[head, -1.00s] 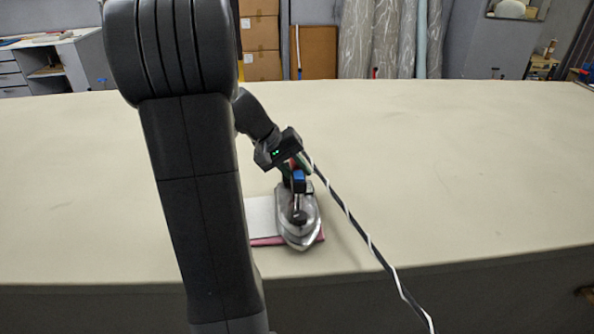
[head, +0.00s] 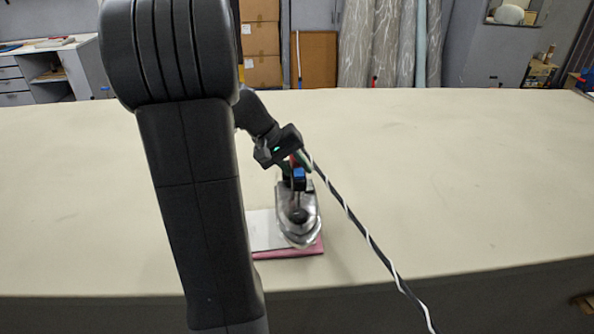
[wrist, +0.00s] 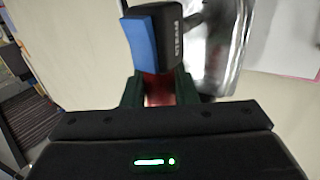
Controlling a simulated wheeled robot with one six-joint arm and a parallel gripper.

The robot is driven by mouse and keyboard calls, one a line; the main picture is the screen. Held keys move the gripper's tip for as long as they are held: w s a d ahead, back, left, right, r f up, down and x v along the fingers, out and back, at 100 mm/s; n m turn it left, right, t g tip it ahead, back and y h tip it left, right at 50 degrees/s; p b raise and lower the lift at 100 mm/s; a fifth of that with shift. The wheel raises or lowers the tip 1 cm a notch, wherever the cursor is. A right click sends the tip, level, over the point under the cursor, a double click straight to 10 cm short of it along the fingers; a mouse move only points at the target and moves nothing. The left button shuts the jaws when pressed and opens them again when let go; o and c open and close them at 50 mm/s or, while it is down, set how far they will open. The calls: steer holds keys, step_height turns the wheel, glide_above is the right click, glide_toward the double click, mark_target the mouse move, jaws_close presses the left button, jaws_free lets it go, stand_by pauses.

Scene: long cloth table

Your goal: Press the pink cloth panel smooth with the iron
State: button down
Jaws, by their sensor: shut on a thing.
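The silver iron (head: 298,218) shows in the head view with its nose toward the table's front edge. Its blue-and-black block marked STEAM (wrist: 165,38) is close up in the wrist view. My gripper (head: 299,163) is shut on the iron's handle, and its fingers (wrist: 158,88) have a red part between them. The pink cloth panel (head: 290,253) shows as a strip below and right of the iron. A pale sheet (head: 266,232) covers much of it. I cannot tell whether the iron touches the sheet or hovers just above. The area under the iron is hidden.
A black-and-white cord (head: 365,238) runs from the iron's handle area down to the right, past the table's front edge. The long cloth table (head: 450,170) is otherwise bare on the right and far side. My arm hides part of the left side.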

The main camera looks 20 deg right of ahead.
steer(key=shift+r, duration=0.7)
steer(key=shift+r+p, duration=2.4)
steer(key=shift+r, duration=0.65)
